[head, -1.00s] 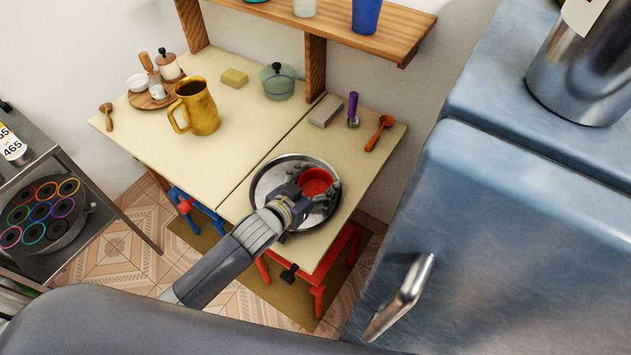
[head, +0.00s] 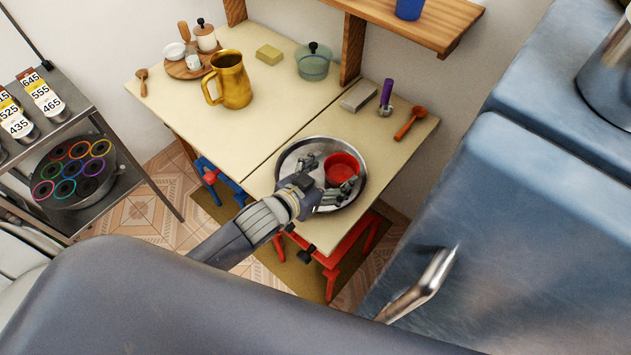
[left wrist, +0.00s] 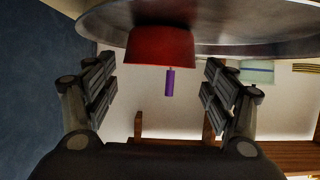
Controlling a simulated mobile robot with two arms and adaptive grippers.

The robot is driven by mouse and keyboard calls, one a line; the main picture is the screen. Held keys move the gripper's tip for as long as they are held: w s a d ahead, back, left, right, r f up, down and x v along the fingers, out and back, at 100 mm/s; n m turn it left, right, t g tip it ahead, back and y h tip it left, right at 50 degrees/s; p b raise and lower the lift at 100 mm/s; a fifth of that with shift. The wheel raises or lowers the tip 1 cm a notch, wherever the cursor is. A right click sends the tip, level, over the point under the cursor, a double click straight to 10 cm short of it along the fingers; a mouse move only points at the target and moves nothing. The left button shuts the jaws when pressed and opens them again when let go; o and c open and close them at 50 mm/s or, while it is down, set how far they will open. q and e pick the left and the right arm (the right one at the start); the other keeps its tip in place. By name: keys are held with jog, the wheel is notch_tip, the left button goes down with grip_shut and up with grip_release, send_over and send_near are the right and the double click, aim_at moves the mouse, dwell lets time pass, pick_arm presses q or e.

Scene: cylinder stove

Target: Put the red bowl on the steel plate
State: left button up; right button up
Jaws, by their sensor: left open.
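The red bowl (head: 343,168) sits upright inside the round steel plate (head: 322,142), right of the plate's middle. The plate lies on the cream table. My left gripper (head: 326,180) is open at the lower left of the bowl, its fingers spread to either side and low over the plate. In the left wrist view, which looks upside down, the bowl (left wrist: 160,46) rests against the plate (left wrist: 240,28). It lies ahead of the open fingers (left wrist: 158,85), with gaps on both sides. My right gripper is not in view.
A gold pitcher (head: 233,80), a lidded glass pot (head: 313,62), a yellow sponge (head: 269,53), a grey block (head: 358,96), a purple-handled tool (head: 386,97) and an orange spoon (head: 409,124) stand behind the plate. A blue fridge-like cabinet (head: 510,220) closes off the right.

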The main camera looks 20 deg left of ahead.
pick_arm(q)
jog(key=v, duration=0.7)
jog(key=shift+s+a+r, duration=0.1)
jog(key=shift+s+r, duration=0.05)
dwell(0.3)
